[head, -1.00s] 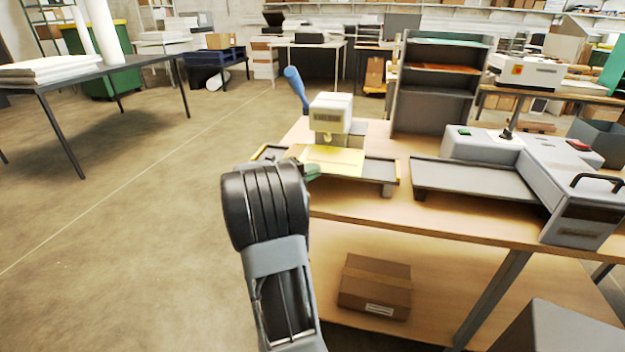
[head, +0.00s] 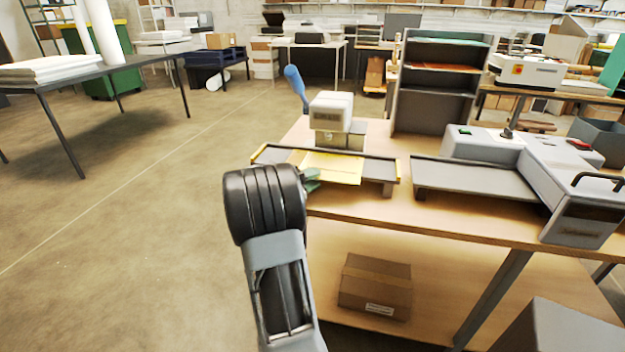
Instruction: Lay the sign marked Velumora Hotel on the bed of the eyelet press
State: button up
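The eyelet press (head: 330,112) is a cream-headed machine with a blue lever, at the left end of the wooden bench. Its dark, low bed (head: 377,170) extends in front of and to both sides of the head. A flat yellow sign (head: 338,168) is over the middle of the bed, below the head; I cannot tell whether it rests flat or is slightly raised. Its lettering is not readable. My gripper (head: 312,180) is at the sign's near left edge, partly hidden behind my dark wrist. Whether its fingers grip the sign is not clear.
The roll laminator (head: 570,180) with its grey feed table (head: 470,180) stands to the right, a narrow gap from the bed. A grey shelf unit (head: 435,85) stands behind. A cardboard box (head: 375,286) sits on the lower shelf.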

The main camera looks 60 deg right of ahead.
jog(key=shift+r, duration=0.1)
jog(key=shift+r+p, duration=0.25)
jog(key=shift+p, duration=0.1)
jog(key=b+v, duration=0.1)
jog(key=v, duration=1.1)
jog(key=w+a+r+n+t+y, duration=0.25)
jog(key=w+a+n+t, duration=0.55)
jog(key=w+n+t, duration=0.75)
jog(key=a+n+t+y, duration=0.6)
jog(key=a+n+y, duration=0.25)
jog(key=a, duration=0.35)
jog(key=s+a+f+n+g+y, duration=0.55)
jog(key=s+a+n, duration=0.35)
jog(key=a+n, duration=0.25)
jog(key=s+f+n+g, duration=0.2)
jog(key=s+n, duration=0.1)
jog(key=s, duration=0.3)
jog(key=s+a+f+n+g, duration=0.1)
jog(key=s+f+n+g, duration=0.1)
jog(key=s, duration=0.4)
jog(key=shift+s+f+n+g, duration=0.15)
jog(key=shift+s+n+g, duration=0.1)
jog(key=shift+n+g, duration=0.2)
